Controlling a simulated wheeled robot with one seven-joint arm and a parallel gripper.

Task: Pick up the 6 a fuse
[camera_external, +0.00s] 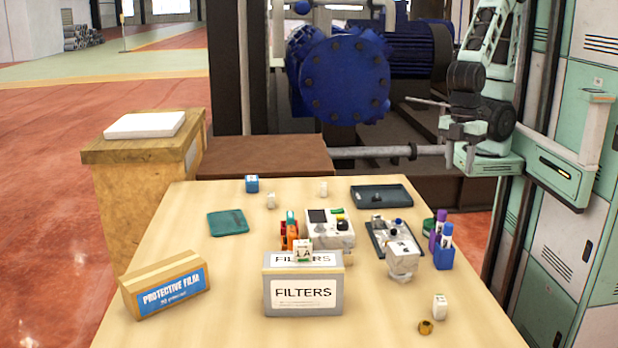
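Several small white blocks that look like fuses are on the table (215,285). One fuse (302,251), labelled "1A", is at the top of the grey FILTERS box (255,300). A white block with a green mark (440,307) stands at the front right. Two more white blocks stand towards the back, one left (271,201) and one right (323,189). Their labels are too small to read, so I cannot tell which is the 6 A fuse. My gripper (425,102) appears to be beyond the table's back right, away from all blocks; its finger state is unclear.
A PROTECTIVE FILM box (165,287) lies front left. A teal pad (228,223), a blue cube (251,184), a white device (328,229), an orange holder (288,238), dark trays (381,196) and a blue marker holder (444,259) crowd the table. A brass ring (425,327) lies front right.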

